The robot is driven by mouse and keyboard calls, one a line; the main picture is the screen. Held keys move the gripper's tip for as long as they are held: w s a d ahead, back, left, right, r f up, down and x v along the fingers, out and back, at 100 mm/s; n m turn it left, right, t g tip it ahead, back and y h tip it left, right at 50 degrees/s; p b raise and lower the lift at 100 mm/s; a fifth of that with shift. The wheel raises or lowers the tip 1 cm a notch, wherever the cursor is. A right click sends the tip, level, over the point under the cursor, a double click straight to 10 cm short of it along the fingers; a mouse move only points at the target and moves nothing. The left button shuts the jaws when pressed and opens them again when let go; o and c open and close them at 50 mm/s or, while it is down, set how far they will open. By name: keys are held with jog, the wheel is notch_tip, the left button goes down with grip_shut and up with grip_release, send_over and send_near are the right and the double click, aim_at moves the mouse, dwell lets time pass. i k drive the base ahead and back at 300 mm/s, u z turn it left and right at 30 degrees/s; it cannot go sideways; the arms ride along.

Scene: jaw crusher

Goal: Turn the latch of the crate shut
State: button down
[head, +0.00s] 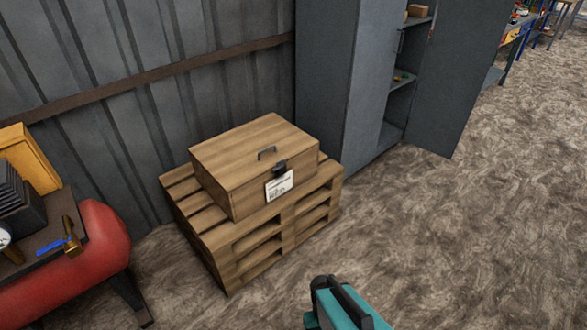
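The crate (235,172) is a brown wooden box with its lid down, standing on pallets in the middle of the head view. The latch (280,167) is a small dark piece at the top of the crate's front face, by the lid's edge. It is too small to tell how it is turned. A dark handle (266,153) is on the lid just behind the latch. A white label (279,187) is below the latch. My gripper is not in view. A teal and black part at the bottom edge seems to be mine, well apart from the crate.
The wooden pallets (262,256) under the crate stick out around it. A grey metal cabinet (345,75) with an open door (462,75) stands to the right. A red tank (98,245) is at the left. The floor in front and right is clear.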

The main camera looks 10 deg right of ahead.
aim_at(280, 164)
jog(key=k, duration=0.3)
jog(key=u, duration=0.15)
jog(key=i, duration=0.9)
jog(key=u, duration=0.05)
jog(key=k, duration=0.1)
jog(key=z, duration=1.15)
